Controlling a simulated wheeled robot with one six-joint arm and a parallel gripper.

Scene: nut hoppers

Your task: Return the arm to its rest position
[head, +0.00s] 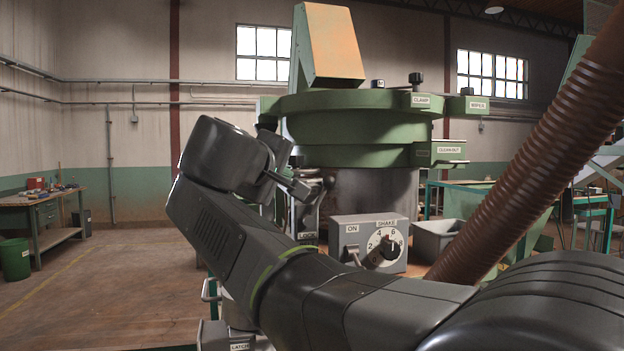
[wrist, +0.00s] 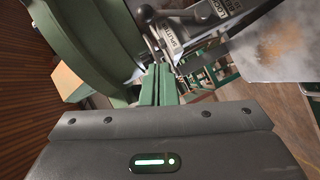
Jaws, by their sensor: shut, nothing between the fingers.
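My arm reaches up from the lower right of the head view and bends back at the left. My gripper (head: 312,187) points right, in front of the round green hopper machine (head: 360,128). In the wrist view, the two fingers of my gripper (wrist: 158,84) lie side by side, shut, with nothing held between them. A green curved part (wrist: 85,40) of the machinery is to their left. A grey part labelled SPLITTER (wrist: 180,32) is just beyond the fingertips; I cannot tell whether they touch it.
A grey control box (head: 348,231) with an ON switch and SHAKE dial stands close beside my forearm. A ribbed brown hose (head: 520,165) slants across the right. A workbench (head: 45,205) and green bin (head: 14,258) stand far left; the floor between is clear.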

